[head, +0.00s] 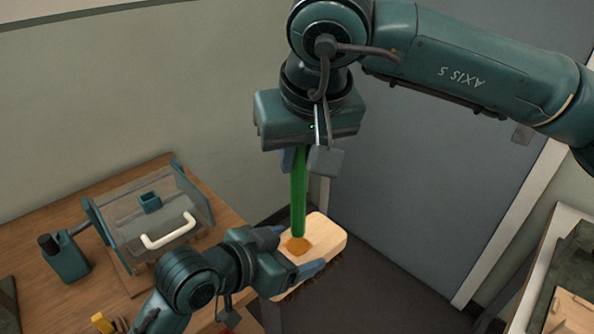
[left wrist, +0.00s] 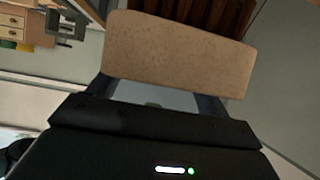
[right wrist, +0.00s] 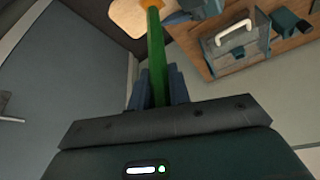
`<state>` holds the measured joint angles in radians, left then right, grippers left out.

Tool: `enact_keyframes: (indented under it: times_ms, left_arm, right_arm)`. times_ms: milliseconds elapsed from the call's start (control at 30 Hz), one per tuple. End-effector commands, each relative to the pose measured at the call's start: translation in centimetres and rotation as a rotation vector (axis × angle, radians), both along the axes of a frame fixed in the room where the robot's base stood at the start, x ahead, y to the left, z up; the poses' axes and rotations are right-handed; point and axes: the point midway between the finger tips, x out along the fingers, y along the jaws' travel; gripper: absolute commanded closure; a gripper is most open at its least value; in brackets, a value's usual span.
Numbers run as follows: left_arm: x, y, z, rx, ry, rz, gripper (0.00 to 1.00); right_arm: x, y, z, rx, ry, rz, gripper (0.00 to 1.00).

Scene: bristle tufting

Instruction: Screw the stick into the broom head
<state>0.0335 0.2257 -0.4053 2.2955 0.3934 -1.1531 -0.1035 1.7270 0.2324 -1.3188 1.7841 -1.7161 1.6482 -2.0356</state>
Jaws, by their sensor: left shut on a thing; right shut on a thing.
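The broom head (head: 325,238) is a pale wooden block with dark bristles underneath and an orange-brown round patch on top. My left gripper (head: 300,252) is shut on it, with fingers on its two long sides; the block also fills the top of the left wrist view (left wrist: 180,52). The green stick (head: 298,195) stands nearly upright, its lower end at the orange patch. Whether it sits in a hole there cannot be told. My right gripper (head: 300,158) is shut on the stick's upper part, above the head; the stick also shows in the right wrist view (right wrist: 156,60).
A wooden table (head: 75,225) at the left holds a clear-sided box (head: 150,215) with a white handle and a dark teal device (head: 65,258). A grey door (head: 430,150) is behind. Another bench (head: 545,270) stands at the right. Open floor lies between.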

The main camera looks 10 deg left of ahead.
Motion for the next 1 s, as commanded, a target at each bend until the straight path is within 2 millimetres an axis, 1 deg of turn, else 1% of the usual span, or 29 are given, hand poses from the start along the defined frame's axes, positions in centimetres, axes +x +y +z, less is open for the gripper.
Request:
enact_keyframes:
  times_ms: [167,467,1000]
  left_arm:
    - [0.0,0.0,0.1,-0.002,-0.004,0.000,0.66]
    - [0.0,0.0,0.1,-0.002,-0.004,0.000,0.66]
    - [0.0,0.0,0.1,-0.002,-0.004,0.000,0.66]
  right_arm:
    - [0.0,0.0,-0.3,0.000,0.001,0.000,1.00]
    - [0.0,0.0,-1.8,0.000,0.001,0.002,1.00]
    - [0.0,0.0,-1.9,0.000,0.000,0.001,1.00]
